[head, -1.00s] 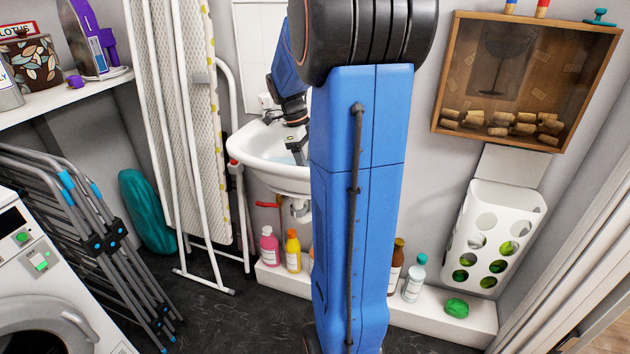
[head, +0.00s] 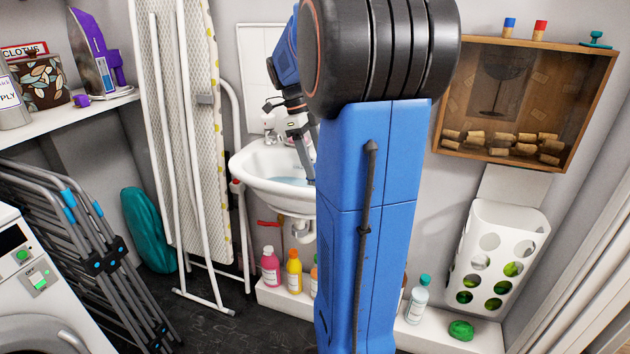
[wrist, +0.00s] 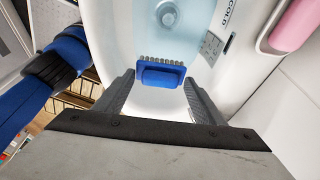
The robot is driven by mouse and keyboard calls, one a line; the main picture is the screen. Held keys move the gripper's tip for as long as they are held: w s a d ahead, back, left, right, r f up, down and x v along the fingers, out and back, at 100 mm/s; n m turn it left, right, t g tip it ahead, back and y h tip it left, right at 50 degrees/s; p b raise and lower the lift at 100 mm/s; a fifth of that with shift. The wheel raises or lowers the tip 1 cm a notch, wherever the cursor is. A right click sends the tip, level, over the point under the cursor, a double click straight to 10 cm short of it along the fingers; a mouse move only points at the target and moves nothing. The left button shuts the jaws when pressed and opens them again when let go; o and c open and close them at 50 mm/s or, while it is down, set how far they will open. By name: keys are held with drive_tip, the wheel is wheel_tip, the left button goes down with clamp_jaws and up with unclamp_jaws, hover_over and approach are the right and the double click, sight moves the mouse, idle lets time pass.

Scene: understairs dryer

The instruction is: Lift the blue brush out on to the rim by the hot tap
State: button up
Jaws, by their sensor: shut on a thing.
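The blue brush (wrist: 160,75) with pale bristles shows in the wrist view, held between the two fingertips of my gripper (wrist: 160,82). The bristle edge faces the drain side of the white basin (wrist: 250,62). Pale blue water lies in the basin beyond it. In the head view my gripper (head: 305,160) points down over the basin (head: 262,192), and my own arm hides the basin's right part. I cannot make out the brush there. A label reading COLD shows in the wrist view; the hot tap cannot be made out.
A pink object (wrist: 296,24) lies right of the basin in the wrist view. An ironing board (head: 205,120) stands left of the basin. Bottles (head: 270,265) stand on a low ledge below. A cork box (head: 525,105) hangs on the right wall.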

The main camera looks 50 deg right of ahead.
wheel_tip(320, 180, up, 19)
drive_tip(key=shift+f, duration=0.15)
idle(0.5)
